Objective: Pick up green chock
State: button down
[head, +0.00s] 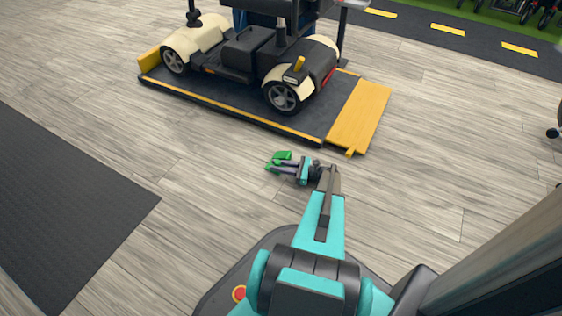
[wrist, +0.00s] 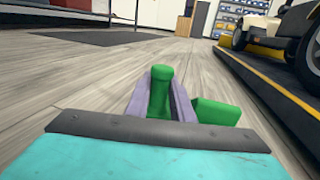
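The green chock (head: 281,156) is on or close to the floor in front of the scooter platform in the head view. In the wrist view its upright rounded part (wrist: 160,88) stands between my two purple-grey fingers, and its block-like part (wrist: 215,112) shows to the right of the right finger. My gripper (head: 279,165) is low over the floor with its fingertips at the chock. The fingers flank the green part closely. I cannot tell whether they press on it or leave a small gap. The chock's lower part is hidden behind the fingers and palm.
A cream and black mobility scooter (head: 250,57) stands on a dark platform with a yellow ramp (head: 360,115) behind my gripper. A black mat (head: 60,205) lies at the left. The wooden floor (head: 190,170) between mat and platform is clear.

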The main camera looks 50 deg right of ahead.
aim_at(278, 162)
jog(key=shift+r, duration=0.15)
jog(key=shift+r+p, duration=1.2)
jog(key=shift+r, duration=0.4)
jog(key=shift+s+d+r, duration=0.15)
jog(key=shift+r, duration=0.15)
jog(key=p+v, duration=0.2)
jog(key=v, duration=0.3)
jog(key=p+v, duration=0.1)
jog(key=v, duration=0.4)
jog(key=r+p+v, duration=0.1)
jog(key=p+v, duration=0.1)
jog(key=v, duration=0.3)
jog(key=shift+s+d+p, duration=0.1)
jog(key=shift+d+p, duration=0.25)
jog(key=shift+d, duration=0.05)
jog(key=shift+r, duration=0.1)
